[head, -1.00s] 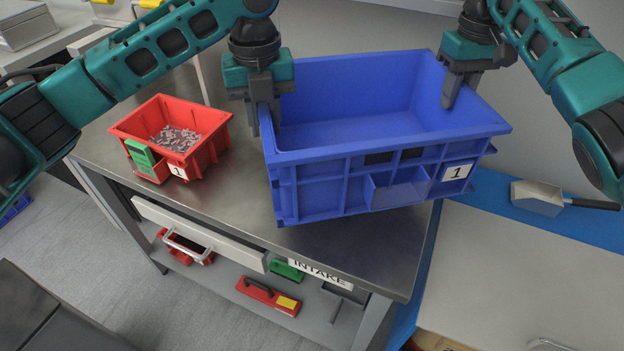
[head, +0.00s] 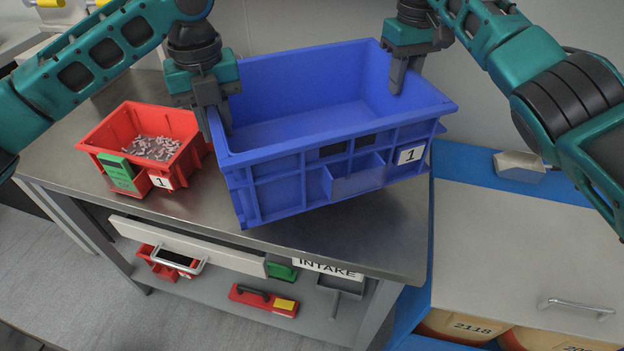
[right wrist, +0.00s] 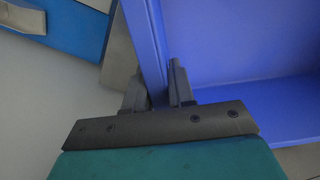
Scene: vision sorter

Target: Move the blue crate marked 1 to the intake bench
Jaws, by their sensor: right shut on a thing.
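The blue crate (head: 283,182), with a label "1" on its front, is empty as far as I see inside. My left gripper (head: 218,124) is shut on its left wall. My right gripper (head: 398,80) is shut on its right wall; the right wrist view shows the fingers (right wrist: 155,88) on both sides of that wall (right wrist: 142,35). The crate is over the intake bench (head: 345,250), whose steel top has an "INTAKE" sign on its front. A dark shadow lies under the crate; whether its base touches the top is hard to tell.
A red bin (head: 185,165) of small grey parts, also marked 1, stands close left of the crate; their outlines meet in the head view. A grey counter (head: 520,235) with a blue back strip and a metal scoop (head: 520,166) is at the right. The bench's front strip is clear.

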